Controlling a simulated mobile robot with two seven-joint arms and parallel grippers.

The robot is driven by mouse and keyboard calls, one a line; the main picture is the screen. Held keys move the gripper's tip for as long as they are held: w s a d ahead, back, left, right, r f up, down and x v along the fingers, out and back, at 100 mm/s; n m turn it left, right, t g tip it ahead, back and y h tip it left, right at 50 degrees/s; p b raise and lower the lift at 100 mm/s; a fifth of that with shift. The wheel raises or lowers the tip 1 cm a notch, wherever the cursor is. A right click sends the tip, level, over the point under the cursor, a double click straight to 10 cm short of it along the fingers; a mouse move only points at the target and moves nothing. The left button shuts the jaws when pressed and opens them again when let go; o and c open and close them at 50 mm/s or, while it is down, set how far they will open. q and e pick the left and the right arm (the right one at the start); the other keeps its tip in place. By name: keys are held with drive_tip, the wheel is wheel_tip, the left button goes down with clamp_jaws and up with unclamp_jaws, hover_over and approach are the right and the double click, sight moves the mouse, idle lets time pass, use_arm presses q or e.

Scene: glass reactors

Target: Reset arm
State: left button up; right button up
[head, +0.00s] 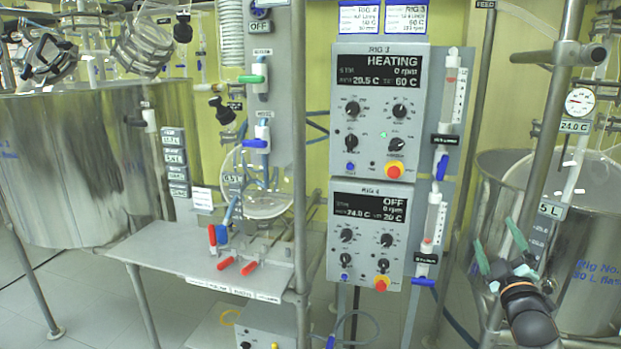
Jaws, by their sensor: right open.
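My right gripper (493,232) is at the lower right, with its two teal fingers spread apart and nothing between them. The dark wrist with an orange band shows below it at the picture's bottom edge. The gripper appears in front of the steel vessel at the right and its metal frame. Whether it touches either cannot be told. My left gripper is not in view.
The Rig 3 control box (340,135) reads HEATING; the Rig 4 box (340,255) below reads OFF. A metal shelf (165,250) carries red-handled valves. Steel vessels stand left (90,160) and right (585,270). A metal post (545,140) rises near my right gripper.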

drive_tip(key=s+d+n+g, duration=0.2)
drive_tip(key=s+d+n, duration=0.55)
drive_tip(key=d, duration=0.55)
drive_tip(key=s+d+f+m+g+h, duration=0.1)
drive_tip(key=d+f+m+g+h, duration=0.15)
drive_tip(key=f+m, duration=0.7)
drive_tip(key=s+a+f+m+g+y, duration=0.1)
drive_tip(key=s+a+f+y, duration=0.1)
drive_tip(key=s+a+f, duration=0.45)
drive_tip(key=s+a+f+g+y, duration=0.2)
drive_tip(key=s+a+f, duration=0.1)
drive_tip(key=a+f, duration=0.55)
drive_tip(key=s+a+f+m+g+y, duration=0.1)
drive_tip(key=s+a+f+y, duration=0.1)
drive_tip(key=s+a+f, duration=0.4)
drive_tip(key=s+a+f+m+g+y, duration=0.15)
drive_tip(key=s+a+f, duration=0.25)
drive_tip(key=s+a, duration=0.4)
drive_tip(key=s+a+f+m+g+y, duration=0.15)
drive_tip(key=s+a+f, duration=0.25)
drive_tip(key=s+a, duration=0.4)
drive_tip(key=shift+h, duration=0.45)
drive_tip(key=r+p, duration=0.1)
drive_tip(key=w+a+r+p, duration=0.1)
drive_tip(key=r+p, duration=0.3)
drive_tip(key=shift+w+a+r, duration=0.1)
drive_tip(key=shift+w+a, duration=0.1)
drive_tip(key=shift+a, duration=0.05)
